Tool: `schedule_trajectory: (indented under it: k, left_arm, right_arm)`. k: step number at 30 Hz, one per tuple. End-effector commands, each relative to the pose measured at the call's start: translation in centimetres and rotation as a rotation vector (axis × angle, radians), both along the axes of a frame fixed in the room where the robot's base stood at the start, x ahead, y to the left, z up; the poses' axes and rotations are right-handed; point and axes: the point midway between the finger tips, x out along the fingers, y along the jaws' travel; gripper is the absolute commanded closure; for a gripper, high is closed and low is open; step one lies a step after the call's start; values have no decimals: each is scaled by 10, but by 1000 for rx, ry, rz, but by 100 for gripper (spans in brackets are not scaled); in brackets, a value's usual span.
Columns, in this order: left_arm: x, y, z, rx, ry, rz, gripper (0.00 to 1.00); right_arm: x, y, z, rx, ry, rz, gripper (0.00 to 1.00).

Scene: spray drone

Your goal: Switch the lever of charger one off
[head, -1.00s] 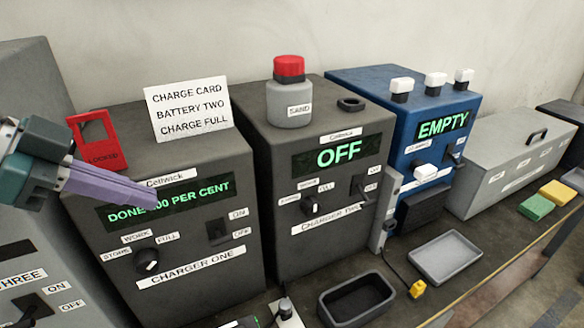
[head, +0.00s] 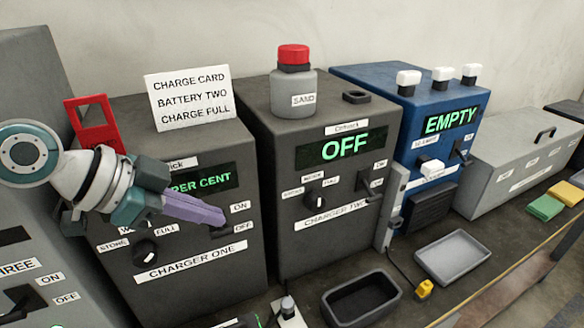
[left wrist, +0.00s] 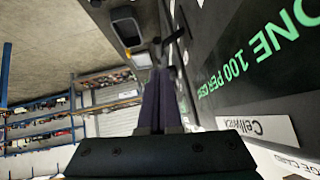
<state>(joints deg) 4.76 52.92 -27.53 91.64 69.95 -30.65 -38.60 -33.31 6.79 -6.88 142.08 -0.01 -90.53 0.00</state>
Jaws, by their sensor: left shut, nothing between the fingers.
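Charger one (head: 205,285) is the dark grey box at the left, with a green display (head: 205,181) now partly covered by my arm. Its lever (head: 221,231) sits beside the ON and OFF labels at the right of its front. My left gripper (head: 222,217) is shut and empty, its purple fingertips at the lever and hiding its upper part. I cannot tell whether they touch it, nor the lever's exact position. In the left wrist view, the shut fingers (left wrist: 158,95) point along the charger's face, with the display upside down at right. My right gripper is not in view.
Charger one's round knob (head: 145,251) is left of the lever. Charger two (head: 290,240), showing OFF, stands close on the right. A red LOCKED tag (head: 92,122) and a white charge card (head: 190,100) stand on charger one. A dark tray (head: 362,300) lies in front.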

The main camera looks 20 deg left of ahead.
Motion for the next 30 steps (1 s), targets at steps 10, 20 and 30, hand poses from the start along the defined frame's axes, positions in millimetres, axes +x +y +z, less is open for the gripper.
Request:
schedule_trajectory:
  k: [10,20,30]
  left_arm:
    - [2,3,-20,0,-3,0,100]
    - [2,2,-20,2,-5,0,100]
    - [1,0,-22,46,-42,0,100]
  right_arm:
    - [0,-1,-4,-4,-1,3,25]
    - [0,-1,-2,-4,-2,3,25]
    - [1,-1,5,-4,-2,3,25]
